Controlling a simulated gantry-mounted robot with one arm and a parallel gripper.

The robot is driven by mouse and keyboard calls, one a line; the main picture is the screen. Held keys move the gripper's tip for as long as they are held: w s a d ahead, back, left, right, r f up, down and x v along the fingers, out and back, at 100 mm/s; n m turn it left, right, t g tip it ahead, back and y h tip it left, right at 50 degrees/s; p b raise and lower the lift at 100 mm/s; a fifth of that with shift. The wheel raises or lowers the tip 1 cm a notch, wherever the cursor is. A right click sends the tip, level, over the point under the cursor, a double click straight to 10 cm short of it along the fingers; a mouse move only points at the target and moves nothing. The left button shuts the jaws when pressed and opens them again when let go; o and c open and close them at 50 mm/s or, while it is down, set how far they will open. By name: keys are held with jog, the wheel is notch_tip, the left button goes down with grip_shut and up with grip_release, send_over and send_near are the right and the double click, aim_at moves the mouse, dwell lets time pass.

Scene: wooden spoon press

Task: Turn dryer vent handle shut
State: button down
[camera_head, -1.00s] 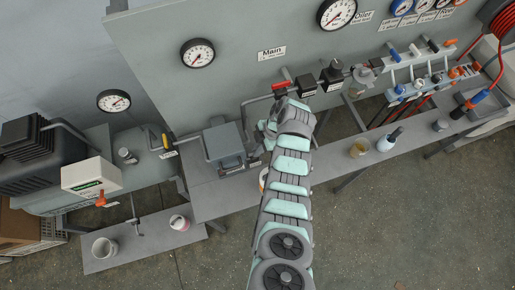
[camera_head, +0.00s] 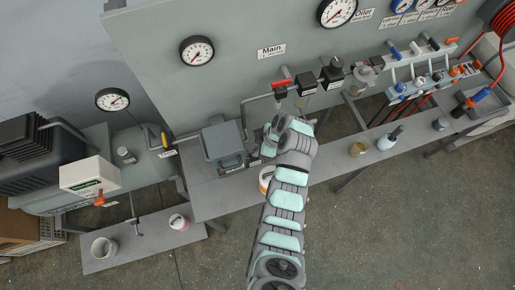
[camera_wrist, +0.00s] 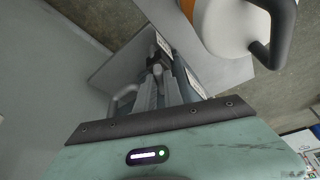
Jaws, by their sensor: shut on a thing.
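The grey dryer box (camera_head: 222,142) stands on the bench below the Main sign in the head view. My gripper (camera_head: 267,146) is just right of it, low over the bench, and the wrist hides much of the tips. In the wrist view the jaws (camera_wrist: 158,70) are closed together on a small dark part beside a pale labelled surface. This part appears to be the dryer vent handle; it is mostly hidden between the fingers, so its angle cannot be told.
A white mug (camera_wrist: 225,22) with a dark handle is close to my gripper in the wrist view. A red-handled valve (camera_head: 281,84) is on the pipe above.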

jog(key=m, duration=0.1)
jog(key=m+t, duration=0.1)
jog(key=m, duration=0.2)
jog(key=shift+s+a+m+t+h, duration=0.15)
jog(key=shift+s+m+t+h, duration=0.15)
jog(key=shift+s+t, duration=0.1)
jog(key=m, duration=0.3)
jog(key=shift+s+a+t+h, duration=0.1)
jog(key=shift+t+h, duration=0.3)
jog(key=shift+s+a+f+m+h, duration=0.1)
jog(key=shift+m+h, duration=0.2)
jog(key=shift+m, duration=0.8)
jog(key=shift+t, duration=0.3)
jog(key=c, duration=1.5)
grip_release()
jog(key=shift+o, duration=0.2)
jog(key=b+v, duration=0.1)
jog(key=v, duration=1)
